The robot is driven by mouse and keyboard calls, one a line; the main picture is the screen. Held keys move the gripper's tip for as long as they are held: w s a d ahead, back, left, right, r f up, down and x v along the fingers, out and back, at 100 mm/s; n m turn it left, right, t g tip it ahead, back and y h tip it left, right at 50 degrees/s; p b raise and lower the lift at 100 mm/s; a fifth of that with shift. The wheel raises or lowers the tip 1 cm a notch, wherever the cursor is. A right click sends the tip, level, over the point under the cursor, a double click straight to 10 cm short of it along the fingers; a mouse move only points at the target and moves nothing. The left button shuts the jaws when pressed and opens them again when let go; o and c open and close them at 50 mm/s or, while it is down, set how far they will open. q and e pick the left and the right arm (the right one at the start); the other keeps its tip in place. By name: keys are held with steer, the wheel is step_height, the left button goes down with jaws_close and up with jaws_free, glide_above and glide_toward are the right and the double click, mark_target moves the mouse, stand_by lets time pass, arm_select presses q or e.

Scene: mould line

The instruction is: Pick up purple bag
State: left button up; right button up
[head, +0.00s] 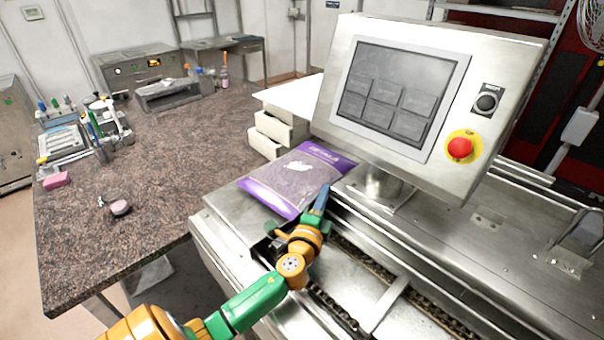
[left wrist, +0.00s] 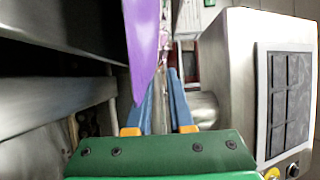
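The purple bag (head: 292,178) lies flat on the metal machine's left end, with a clear middle showing dark contents and a white mark. In the left wrist view a purple edge of the bag (left wrist: 142,45) hangs down from the top and partly covers the left finger. My left gripper (head: 322,197) is at the bag's front right edge, its blue finger overlapping the bag's border in the head view. In the left wrist view my left gripper (left wrist: 162,90) shows a gap between its two blue fingers. I cannot tell whether they touch the bag. My right gripper is not in view.
A control panel (head: 400,90) with a red stop button (head: 459,149) stands close right of the bag. White drawers (head: 270,132) are behind it. A chain track (head: 430,310) runs in front. The speckled table (head: 160,180) at left has bare room around small items.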

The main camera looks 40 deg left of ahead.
arm_select(q)
steer(key=shift+s+a, duration=0.1)
steer(key=shift+w+f, duration=0.1)
steer(key=shift+w, duration=0.15)
jaws_close()
stand_by(1.1)
